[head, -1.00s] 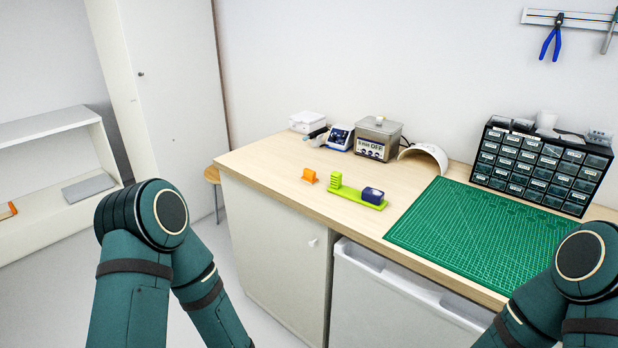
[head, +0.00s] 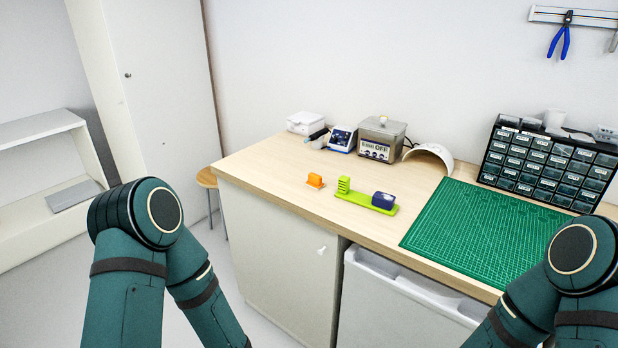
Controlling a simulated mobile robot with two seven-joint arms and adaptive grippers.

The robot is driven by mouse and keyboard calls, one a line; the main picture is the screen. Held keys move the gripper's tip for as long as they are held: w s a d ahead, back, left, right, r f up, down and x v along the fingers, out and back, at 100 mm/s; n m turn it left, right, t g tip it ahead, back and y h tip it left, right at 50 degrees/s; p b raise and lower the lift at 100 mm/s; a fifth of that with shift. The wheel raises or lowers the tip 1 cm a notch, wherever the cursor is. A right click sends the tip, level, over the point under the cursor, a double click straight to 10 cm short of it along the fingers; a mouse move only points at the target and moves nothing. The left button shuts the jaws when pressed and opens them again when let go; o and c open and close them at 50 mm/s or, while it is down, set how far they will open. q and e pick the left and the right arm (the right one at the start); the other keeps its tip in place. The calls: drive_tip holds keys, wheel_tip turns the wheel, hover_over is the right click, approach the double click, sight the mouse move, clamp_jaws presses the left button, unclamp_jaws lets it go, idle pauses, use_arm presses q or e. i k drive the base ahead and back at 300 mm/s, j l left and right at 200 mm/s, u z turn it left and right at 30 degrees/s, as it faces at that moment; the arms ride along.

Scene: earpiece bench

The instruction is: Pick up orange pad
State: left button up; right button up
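The pad and the holder are apart. Both my arms show in the lower corners, but neither gripper is in the picture. Nothing touches the pad.
On the bench (head: 265,160) stand a white box (head: 304,122), a soldering station (head: 342,138), a metal ultrasonic cleaner (head: 381,139) and a white arch (head: 430,153). A green cutting mat (head: 480,231) lies at right before a drawer cabinet (head: 545,163). A stool (head: 207,178) is at the bench's left.

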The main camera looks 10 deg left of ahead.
sight(315, 180)
drive_tip(key=i+j+z, duration=0.1)
drive_tip(key=j, duration=0.35)
drive_tip(key=i+j, duration=0.15)
drive_tip(key=j, duration=0.35)
drive_tip(key=i+j+z, duration=0.15)
drive_tip(key=j, duration=0.3)
drive_tip(key=i+j, duration=0.1)
drive_tip(key=j, duration=0.4)
drive_tip(key=z, duration=0.05)
